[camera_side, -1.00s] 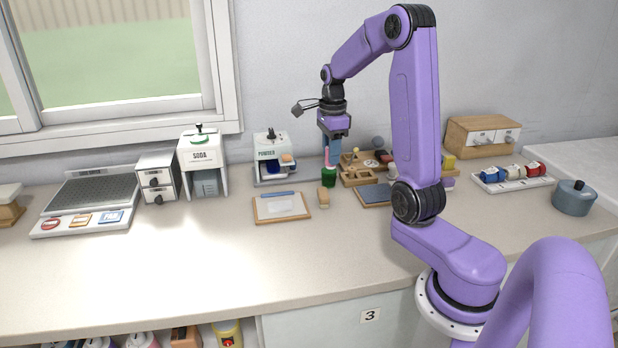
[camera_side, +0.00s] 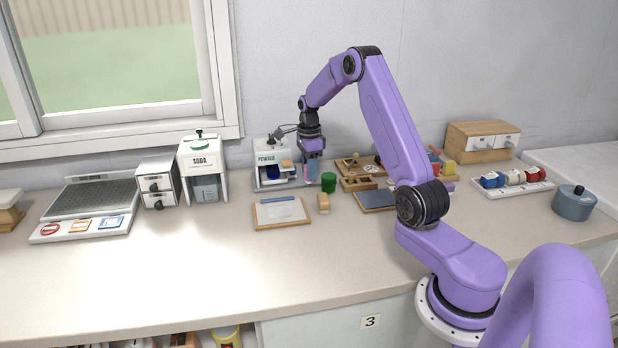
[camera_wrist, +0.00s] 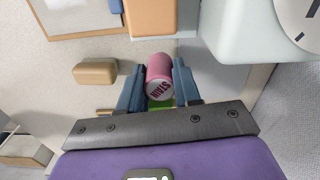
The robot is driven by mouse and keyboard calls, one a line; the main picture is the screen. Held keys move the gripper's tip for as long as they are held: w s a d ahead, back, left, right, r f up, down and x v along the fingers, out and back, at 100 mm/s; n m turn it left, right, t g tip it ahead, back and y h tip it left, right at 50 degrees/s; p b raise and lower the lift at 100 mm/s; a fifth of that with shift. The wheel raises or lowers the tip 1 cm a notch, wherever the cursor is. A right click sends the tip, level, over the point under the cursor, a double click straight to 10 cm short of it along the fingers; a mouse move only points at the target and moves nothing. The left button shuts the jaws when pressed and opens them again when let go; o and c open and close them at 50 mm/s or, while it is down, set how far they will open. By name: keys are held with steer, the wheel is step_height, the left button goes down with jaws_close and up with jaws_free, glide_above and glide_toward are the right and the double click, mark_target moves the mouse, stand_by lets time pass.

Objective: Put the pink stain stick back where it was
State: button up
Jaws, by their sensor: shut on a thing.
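The pink stain stick (camera_wrist: 160,73) is between the two blue fingers of my gripper (camera_wrist: 158,84) in the wrist view, its labelled end facing the camera. In the side view my gripper (camera_side: 311,178) is shut on the stick (camera_side: 310,182) and points down. It is just left of the green cup (camera_side: 328,183) and at the right side of the powder dispenser (camera_side: 272,157). The stick's lower end is partly hidden by the fingers, and I cannot tell whether it touches the counter. A bright green patch (camera_wrist: 160,104) shows below the stick in the wrist view.
A small wooden block (camera_side: 323,203) and a clipboard (camera_side: 281,222) lie in front. A wooden organiser (camera_side: 357,183) and a dark blue board (camera_side: 376,200) are to the right. The soda dispenser (camera_side: 203,154) stands left. The front counter is clear.

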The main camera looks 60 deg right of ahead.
steer(key=shift+f, duration=1.6)
steer(key=shift+f, duration=0.1)
steer(key=o, duration=1.1)
steer(key=shift+c, duration=0.2)
